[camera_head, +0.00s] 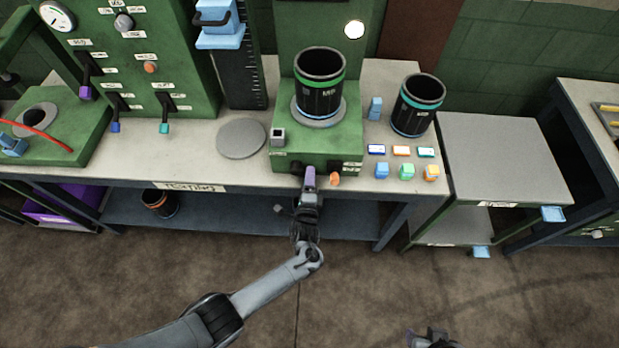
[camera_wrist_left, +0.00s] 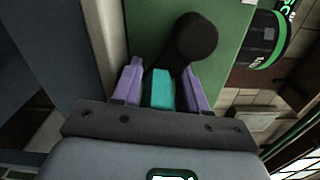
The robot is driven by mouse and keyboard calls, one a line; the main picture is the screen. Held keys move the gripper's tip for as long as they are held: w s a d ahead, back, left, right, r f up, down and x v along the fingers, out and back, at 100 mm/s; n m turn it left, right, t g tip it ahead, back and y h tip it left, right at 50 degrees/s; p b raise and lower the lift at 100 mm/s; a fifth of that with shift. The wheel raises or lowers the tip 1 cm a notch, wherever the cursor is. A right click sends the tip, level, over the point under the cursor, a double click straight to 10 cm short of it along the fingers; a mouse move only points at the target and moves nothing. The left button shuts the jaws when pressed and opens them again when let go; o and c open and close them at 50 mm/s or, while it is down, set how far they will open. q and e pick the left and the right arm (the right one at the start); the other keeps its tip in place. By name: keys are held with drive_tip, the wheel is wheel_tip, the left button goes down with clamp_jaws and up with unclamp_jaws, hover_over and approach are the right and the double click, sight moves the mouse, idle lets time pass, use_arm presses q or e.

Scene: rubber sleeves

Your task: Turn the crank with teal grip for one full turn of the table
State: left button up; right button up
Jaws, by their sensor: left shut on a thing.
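My left gripper (camera_head: 309,180) reaches up to the front of a green machine (camera_head: 284,158) on the bench. In the left wrist view, the purple fingers of my left gripper (camera_wrist_left: 160,85) are shut on the teal grip (camera_wrist_left: 160,90) of the crank, next to a dark round hub (camera_wrist_left: 196,36). In the head view the teal grip is hidden by the gripper. A round table (camera_head: 318,112) on top of the machine carries a black sleeve (camera_head: 320,97) with a green band, standing upright. My right gripper (camera_head: 430,338) shows only partly at the bottom edge; its fingers are not clear.
A second black sleeve (camera_head: 417,107) with a teal band stands on the bench to the right. Several small coloured blocks (camera_head: 407,171) lie in front of it. An orange knob (camera_head: 334,178) sits close right of my left gripper. A grey cart (camera_head: 505,160) stands further right.

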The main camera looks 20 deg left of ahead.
use_arm(q)
drive_tip(key=shift+a+f, duration=0.1)
drive_tip(key=shift+a, duration=0.05)
drive_tip(key=o, duration=0.8)
